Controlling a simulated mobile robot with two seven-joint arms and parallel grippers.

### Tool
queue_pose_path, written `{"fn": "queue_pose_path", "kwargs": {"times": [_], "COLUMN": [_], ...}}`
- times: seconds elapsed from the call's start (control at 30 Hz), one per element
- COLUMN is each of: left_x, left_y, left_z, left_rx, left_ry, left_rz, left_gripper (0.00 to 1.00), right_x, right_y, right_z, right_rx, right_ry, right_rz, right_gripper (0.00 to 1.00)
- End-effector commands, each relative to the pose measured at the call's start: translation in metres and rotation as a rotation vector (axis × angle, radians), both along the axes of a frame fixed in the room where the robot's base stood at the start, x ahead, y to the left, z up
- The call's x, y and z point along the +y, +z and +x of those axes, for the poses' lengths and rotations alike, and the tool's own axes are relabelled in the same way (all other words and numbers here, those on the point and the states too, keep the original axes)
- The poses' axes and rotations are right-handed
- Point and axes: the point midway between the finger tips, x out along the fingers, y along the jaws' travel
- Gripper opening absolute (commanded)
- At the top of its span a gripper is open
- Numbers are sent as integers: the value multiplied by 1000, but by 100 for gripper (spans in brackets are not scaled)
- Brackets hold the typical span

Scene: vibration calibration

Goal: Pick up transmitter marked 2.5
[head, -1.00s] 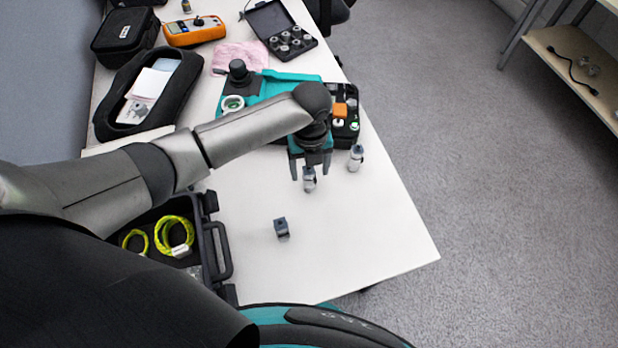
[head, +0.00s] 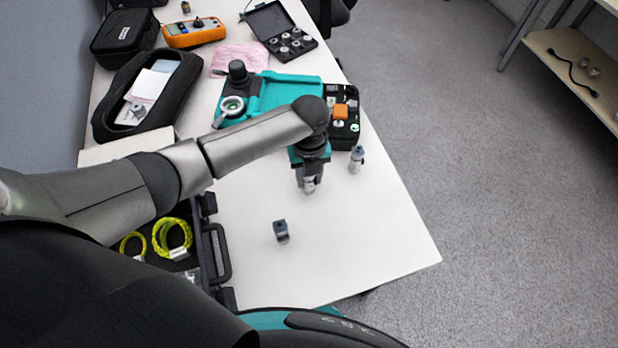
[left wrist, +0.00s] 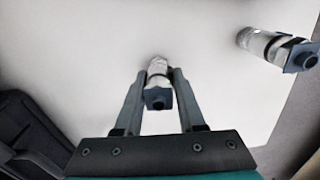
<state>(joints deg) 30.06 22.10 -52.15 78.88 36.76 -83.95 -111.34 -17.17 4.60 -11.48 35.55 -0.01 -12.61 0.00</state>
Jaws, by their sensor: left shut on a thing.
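My left gripper (head: 309,184) is over the white table, its fingers shut on a small silver transmitter with a dark top. In the left wrist view this transmitter (left wrist: 157,76) is between the two fingers (left wrist: 157,92). A second silver transmitter (head: 356,160) stands to the right near the table edge; it also shows in the left wrist view (left wrist: 265,42). A small dark block-like piece (head: 281,231) is on the table nearer to me. No marking such as 2.5 is readable on any of them. My right gripper is not in view.
A teal and black device (head: 282,94) stands behind the gripper. An open black case (head: 222,250) with yellow cables is at the lower left. A small open case (head: 282,32), an orange meter (head: 195,32) and a pink cloth (head: 235,56) are farther back. The front right of the white table (head: 350,235) is clear.

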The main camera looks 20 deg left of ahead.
Motion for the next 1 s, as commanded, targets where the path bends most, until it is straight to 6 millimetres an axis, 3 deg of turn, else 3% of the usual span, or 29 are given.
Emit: {"fn": "queue_pose_path", "kwargs": {"times": [0.13,0.67,0.87,1.0], "left_x": [0,0,0,0], "left_y": [0,2,19,46], "left_z": [0,1,1,2], "left_rx": [0,-1,-4,-6], "left_ry": [0,0,0,-1], "left_rz": [1,0,-1,0], "left_gripper": [0,0,0,0], "right_x": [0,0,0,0], "right_y": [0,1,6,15], "right_z": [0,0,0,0], "right_rx": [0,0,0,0], "right_ry": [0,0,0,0], "right_rz": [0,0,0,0], "right_gripper": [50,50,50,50]}}
